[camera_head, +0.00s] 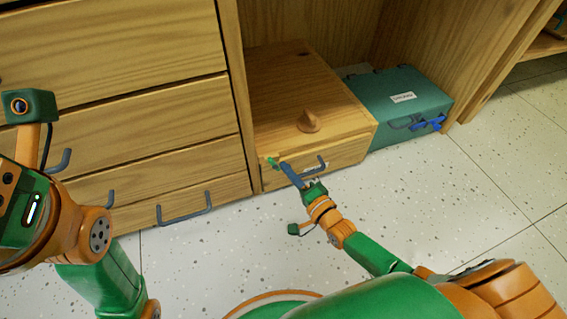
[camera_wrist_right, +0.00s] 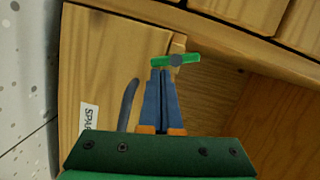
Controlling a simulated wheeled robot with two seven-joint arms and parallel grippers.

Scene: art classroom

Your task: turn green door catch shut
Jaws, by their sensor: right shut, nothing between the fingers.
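The green door catch (camera_head: 271,162) is at the upper left corner of the wooden box's front (camera_head: 338,159). In the right wrist view the catch (camera_wrist_right: 188,59) is a short green bar with a grey pivot, lying nearly level across the picture. My right gripper (camera_head: 284,166) is shut and empty, its blue-grey fingers pointing at the catch. In the wrist view its fingertips (camera_wrist_right: 162,71) end just below the bar's left half; I cannot tell whether they touch it. My left arm shows at the left, but its fingers are out of view.
A dark handle (camera_wrist_right: 128,104) and a white label (camera_wrist_right: 88,122) are on the box front. A wooden knob (camera_head: 309,121) stands on its top. A teal case (camera_head: 405,98) with blue latches is to its right. Drawers (camera_head: 130,113) with grey handles are left. The speckled floor in front is clear.

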